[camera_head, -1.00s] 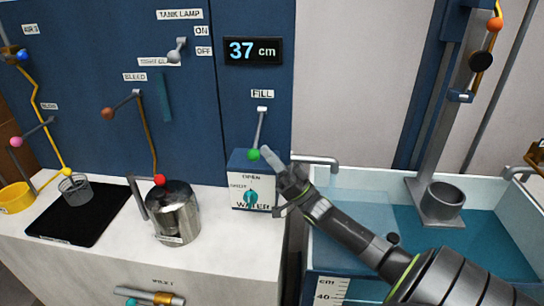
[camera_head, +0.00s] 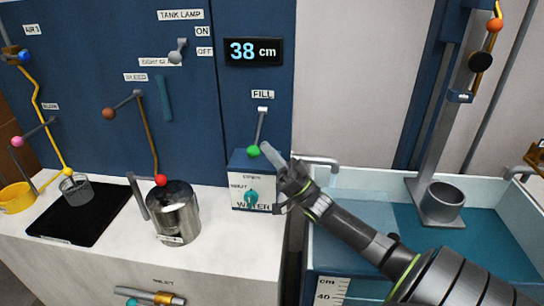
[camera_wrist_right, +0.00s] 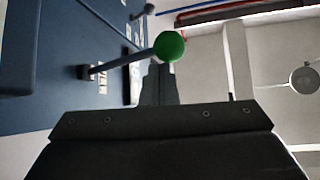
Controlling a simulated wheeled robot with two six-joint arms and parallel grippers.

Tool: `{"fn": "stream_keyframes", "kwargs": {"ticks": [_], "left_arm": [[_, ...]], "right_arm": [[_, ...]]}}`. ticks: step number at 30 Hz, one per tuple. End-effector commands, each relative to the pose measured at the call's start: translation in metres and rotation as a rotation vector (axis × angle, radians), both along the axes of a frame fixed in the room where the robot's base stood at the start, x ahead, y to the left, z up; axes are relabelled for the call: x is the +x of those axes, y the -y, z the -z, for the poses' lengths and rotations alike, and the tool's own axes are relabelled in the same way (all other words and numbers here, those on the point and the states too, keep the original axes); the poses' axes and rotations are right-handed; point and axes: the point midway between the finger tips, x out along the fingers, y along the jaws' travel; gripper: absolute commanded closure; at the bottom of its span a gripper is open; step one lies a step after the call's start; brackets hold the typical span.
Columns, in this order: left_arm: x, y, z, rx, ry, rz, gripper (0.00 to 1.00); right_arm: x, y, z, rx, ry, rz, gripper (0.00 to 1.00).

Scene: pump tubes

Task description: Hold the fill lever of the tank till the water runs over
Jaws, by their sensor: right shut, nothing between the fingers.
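The fill lever is a grey rod with a green ball (camera_head: 253,151), under the FILL label (camera_head: 263,95) on the blue panel. My right gripper (camera_head: 266,150) is shut and empty, its tip right at the green ball. In the right wrist view the green ball (camera_wrist_right: 169,46) is just beyond the closed fingers (camera_wrist_right: 158,82); I cannot tell for sure if they touch. The glass-walled tank (camera_head: 478,232) holds blue water below its rim, with a spout (camera_head: 322,163) at its left. The display (camera_head: 253,51) reads 38 cm. My left gripper is not in view.
A WATER valve box (camera_head: 250,205) with a teal knob sits below the lever. A metal pot (camera_head: 173,212) and a black mat (camera_head: 75,222) are on the white counter at left. A grey column with a cup (camera_head: 444,202) stands in the tank.

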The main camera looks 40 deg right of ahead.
Motion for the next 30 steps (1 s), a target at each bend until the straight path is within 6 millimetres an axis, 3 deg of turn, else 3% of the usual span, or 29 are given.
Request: {"fn": "stream_keyframes", "kwargs": {"ticks": [6,12,18,30], "left_arm": [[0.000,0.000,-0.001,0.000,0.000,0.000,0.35],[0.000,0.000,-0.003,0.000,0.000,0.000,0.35],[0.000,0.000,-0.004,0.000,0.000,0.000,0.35],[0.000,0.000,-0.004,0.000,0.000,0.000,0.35]], "right_arm": [[-0.001,0.001,-0.045,-0.004,0.000,-0.002,1.00],[-0.001,0.004,-0.075,0.002,0.001,0.000,1.00],[-0.002,0.005,-0.087,0.006,0.000,0.000,1.00],[-0.002,0.005,-0.087,0.008,0.000,0.000,1.00]]}}
